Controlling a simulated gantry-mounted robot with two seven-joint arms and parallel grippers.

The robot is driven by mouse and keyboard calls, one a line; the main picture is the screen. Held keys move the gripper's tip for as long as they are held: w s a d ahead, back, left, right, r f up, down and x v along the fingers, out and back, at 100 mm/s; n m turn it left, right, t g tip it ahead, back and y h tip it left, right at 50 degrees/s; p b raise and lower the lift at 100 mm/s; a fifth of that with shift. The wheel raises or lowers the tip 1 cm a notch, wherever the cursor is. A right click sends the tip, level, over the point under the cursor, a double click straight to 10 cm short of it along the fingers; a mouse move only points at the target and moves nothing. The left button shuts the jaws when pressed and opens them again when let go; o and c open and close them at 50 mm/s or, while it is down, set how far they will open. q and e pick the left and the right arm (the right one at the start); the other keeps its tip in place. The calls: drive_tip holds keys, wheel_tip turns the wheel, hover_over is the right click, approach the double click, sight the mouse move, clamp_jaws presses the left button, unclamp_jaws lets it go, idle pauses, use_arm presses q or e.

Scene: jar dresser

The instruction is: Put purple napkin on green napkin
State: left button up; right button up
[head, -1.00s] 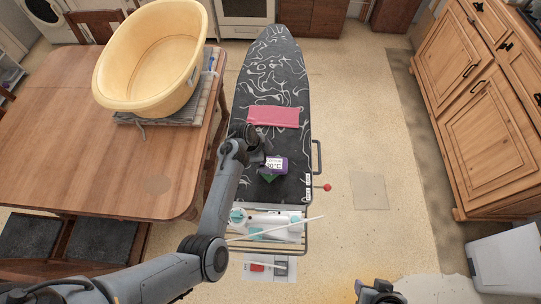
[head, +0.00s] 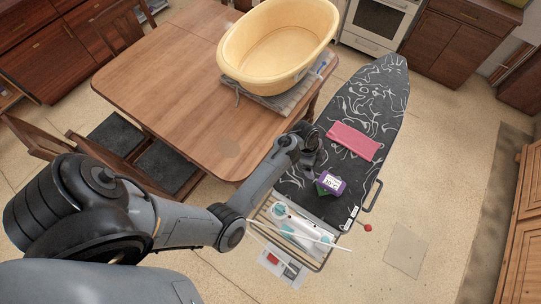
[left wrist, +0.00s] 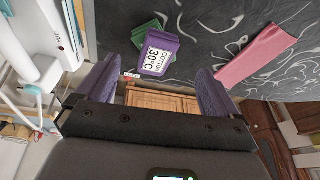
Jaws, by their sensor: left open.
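The purple napkin (head: 330,182) is a small folded square with a white "COTTON 30°C" label. It lies on the ironing board and also shows in the left wrist view (left wrist: 168,42). The green napkin (head: 321,189) shows as an edge partly under or beside the purple one; in the left wrist view the green napkin (left wrist: 144,35) sticks out at its left, so the purple one overlaps it. My left gripper (head: 311,167) is beside the napkins in the head view. In the left wrist view its fingers (left wrist: 156,85) are spread with nothing between them. My right gripper is out of view.
The patterned ironing board (head: 373,100) carries a folded pink cloth (head: 355,141) beyond the napkins. A white iron (head: 297,229) rests on the rack at the board's near end. A wooden table (head: 160,85) with a yellow tub (head: 277,48) stands to the left.

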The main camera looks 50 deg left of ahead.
use_arm(q)
drive_tip(key=s+a+r+n+y, duration=0.1)
drive_tip(key=s+a+n+y, duration=0.2)
drive_tip(key=s, duration=0.4)
drive_tip(key=s+d+r+n, duration=0.3)
drive_tip(key=s+r, duration=0.3)
drive_tip(key=s, duration=0.3)
drive_tip(key=s+d+r+n+t, duration=0.1)
drive_tip(key=s+d+r+n, duration=0.2)
drive_tip(key=s+r, duration=0.3)
drive_tip(key=s+n, duration=0.1)
drive_tip(key=s, duration=0.3)
drive_tip(key=shift+r, duration=0.3)
drive_tip(key=shift+d, duration=0.1)
